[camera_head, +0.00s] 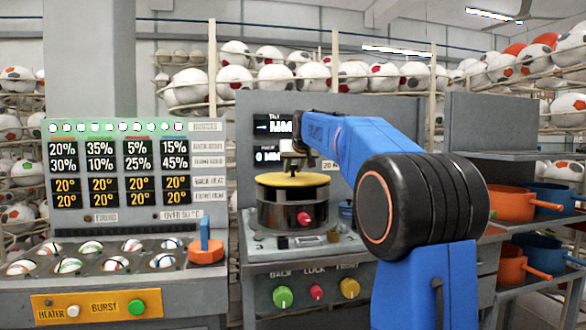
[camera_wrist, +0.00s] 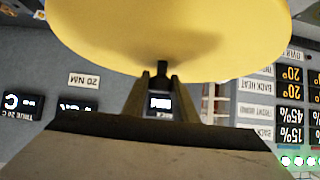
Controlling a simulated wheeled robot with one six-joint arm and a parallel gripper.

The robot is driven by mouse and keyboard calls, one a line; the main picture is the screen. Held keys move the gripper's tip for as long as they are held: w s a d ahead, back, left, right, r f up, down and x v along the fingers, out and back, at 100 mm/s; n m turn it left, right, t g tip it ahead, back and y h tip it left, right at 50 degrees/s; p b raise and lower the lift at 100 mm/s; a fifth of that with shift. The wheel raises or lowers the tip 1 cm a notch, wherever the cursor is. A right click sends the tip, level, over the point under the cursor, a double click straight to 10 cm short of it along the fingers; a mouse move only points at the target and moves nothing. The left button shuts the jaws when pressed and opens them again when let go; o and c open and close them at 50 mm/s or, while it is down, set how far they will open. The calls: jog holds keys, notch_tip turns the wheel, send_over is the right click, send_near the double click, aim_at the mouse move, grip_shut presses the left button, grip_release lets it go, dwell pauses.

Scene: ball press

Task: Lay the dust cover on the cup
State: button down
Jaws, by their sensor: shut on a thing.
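The yellow dust cover (camera_head: 291,180) is a round, shallow disc with a small dark stem. My gripper (camera_head: 292,158) is above it, its fingers shut on the stem. In the wrist view the cover (camera_wrist: 170,35) fills the top, and my gripper (camera_wrist: 162,90) holds its dark stem. The cup (camera_head: 280,214) is a dark, metallic round vessel on the grey machine, with a red knob on its front. The cover is roughly level and lies over the cup's top. I cannot tell whether it touches the rim. The cup is hidden in the wrist view.
Dials (camera_head: 283,297) line the machine's front. Orange pots (camera_head: 508,203) are on shelves at right. My blue arm hides part of the machine's right side.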

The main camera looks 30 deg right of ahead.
jog(key=shift+f, duration=0.75)
jog(key=c, duration=1.3)
grip_release()
jog(key=shift+c, duration=0.2)
jog(key=shift+f, duration=0.1)
jog(key=v, duration=1.7)
jog(key=shift+r, duration=0.2)
jog(key=shift+s+a, duration=0.15)
jog(key=s+a+f+n+g+y, duration=0.1)
jog(key=s+a+f, duration=0.5)
jog(key=s+f, duration=0.6)
jog(key=s+a+f+n+g+y, duration=0.1)
jog(key=s+a+f+g, duration=0.2)
jog(key=s+f, duration=1)
jog(key=s+a+f+n+g+y, duration=0.1)
jog(key=s+a+f, duration=0.8)
jog(key=f, duration=1.1)
jog(key=s+g, duration=0.1)
jog(key=s, duration=0.3)
jog(key=shift+s+f, duration=0.25)
